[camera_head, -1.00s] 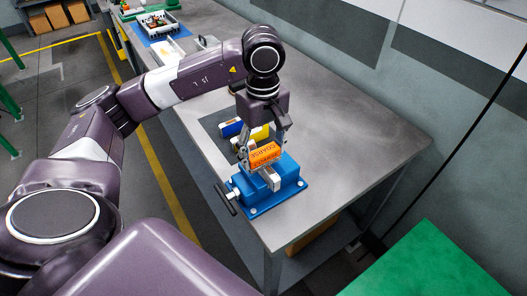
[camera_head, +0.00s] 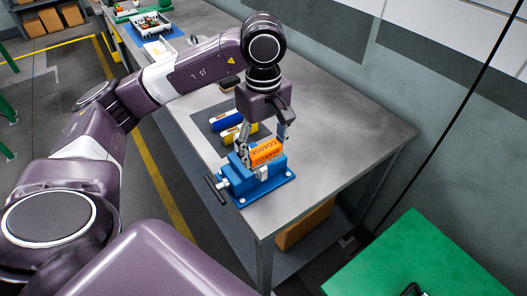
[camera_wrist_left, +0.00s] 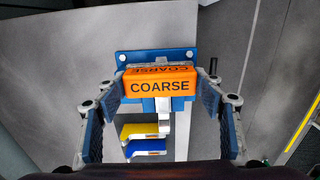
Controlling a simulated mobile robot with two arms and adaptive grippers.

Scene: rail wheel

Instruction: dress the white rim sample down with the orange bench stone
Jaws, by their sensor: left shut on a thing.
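An orange bench stone (camera_head: 267,152) marked COARSE is held between the fingers of my left gripper (camera_head: 264,148). The stone (camera_wrist_left: 160,84) also shows in the wrist view, with my left gripper's fingers (camera_wrist_left: 160,90) on either side. It sits low over the blue vise (camera_head: 270,182), tilted in the head view. The white rim sample (camera_wrist_left: 166,122) shows partly in the wrist view, sticking out past the stone. Its rest is hidden under the stone, and I cannot tell whether the two touch.
A blue block (camera_head: 226,120) and a yellow block (camera_head: 238,134) lie on a dark mat behind the vise. The bench top (camera_head: 345,125) right of the vise is clear.

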